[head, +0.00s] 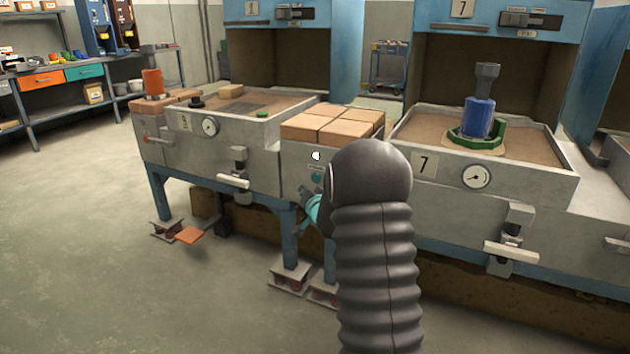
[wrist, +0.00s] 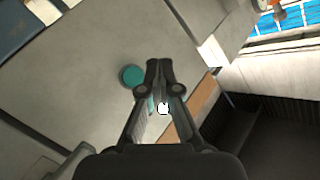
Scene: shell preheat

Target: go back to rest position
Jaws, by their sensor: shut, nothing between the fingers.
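My gripper (wrist: 162,66) is shut and empty in the wrist view, its two fingertips meeting. It is in front of a grey metal panel, with a round teal button (wrist: 132,76) just left of the fingertips. A small white knob (wrist: 162,108) shows through the gap between the fingers. In the head view my dark ribbed arm rises in front of the bench and hides most of the gripper. The teal button (head: 316,178) and white knob (head: 316,156) show there on the panel between the two stations, just left of the arm. I cannot tell whether the fingertips touch the panel.
Station 7 (head: 424,164) on the right holds a blue cylinder (head: 479,118) in a green ring on its sand bed. Tan blocks (head: 333,120) lie on the middle section. The floor (head: 80,230) at left is clear.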

